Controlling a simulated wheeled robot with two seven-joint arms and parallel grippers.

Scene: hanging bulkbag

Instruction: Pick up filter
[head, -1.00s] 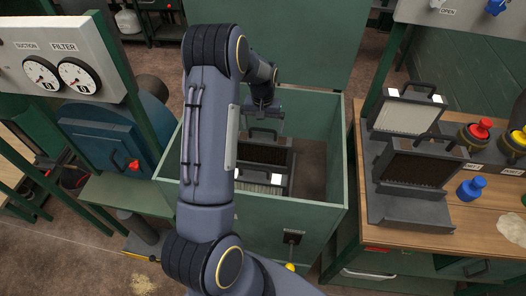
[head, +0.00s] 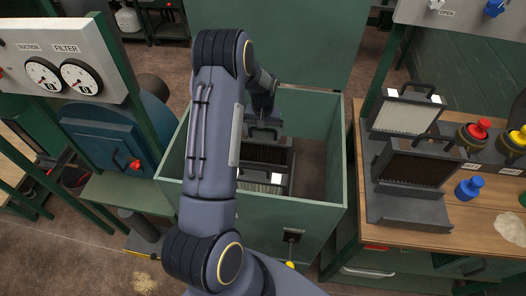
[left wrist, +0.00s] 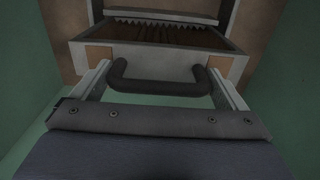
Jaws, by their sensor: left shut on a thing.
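A filter with dark brown pleats (head: 264,154) and a black handle stands inside the open green bin (head: 340,160). My left gripper (head: 264,118) is over the handle, partly hidden by my own arm in the head view. In the left wrist view, the filter's pale frame (left wrist: 150,60) and dark handle (left wrist: 160,86) lie directly ahead, with the handle between the fingers of my left gripper (left wrist: 160,85). It is shut on the handle. A second filter with pale pleats (head: 258,187) is in the bin's front part, partly hidden by my arm. My right gripper is out of view.
The bin's walls surround the gripper closely; its right part is empty. On the wooden bench (head: 480,215) at right are a pale filter (head: 402,116), a brown filter (head: 418,168) and coloured knobs. A gauge panel (head: 55,60) and blue housing (head: 105,145) stand at left.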

